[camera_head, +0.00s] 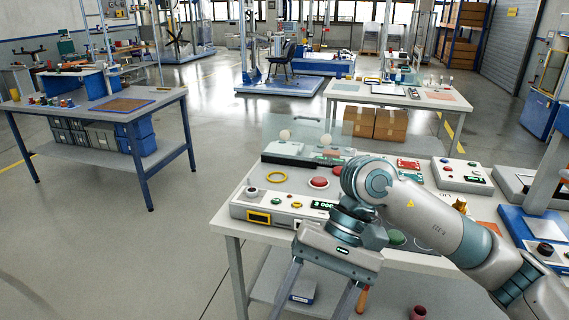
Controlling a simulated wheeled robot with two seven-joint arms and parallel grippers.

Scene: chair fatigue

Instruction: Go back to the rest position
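My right arm reaches in from the right over the front workbench (232,222). My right gripper (316,300) points downward in front of the bench's near edge. Its two fingers are spread apart, with nothing visible between them; their tips are cut off by the lower frame edge. My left arm and gripper are not in view. My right arm hides part of the panel.
A second control box (462,176) stands on the bench to the right. A small blue-and-white box (303,291) and a dark red cup (418,313) lie below the bench top. Another workbench (85,110) stands at left. The floor (110,245) at lower left is clear.

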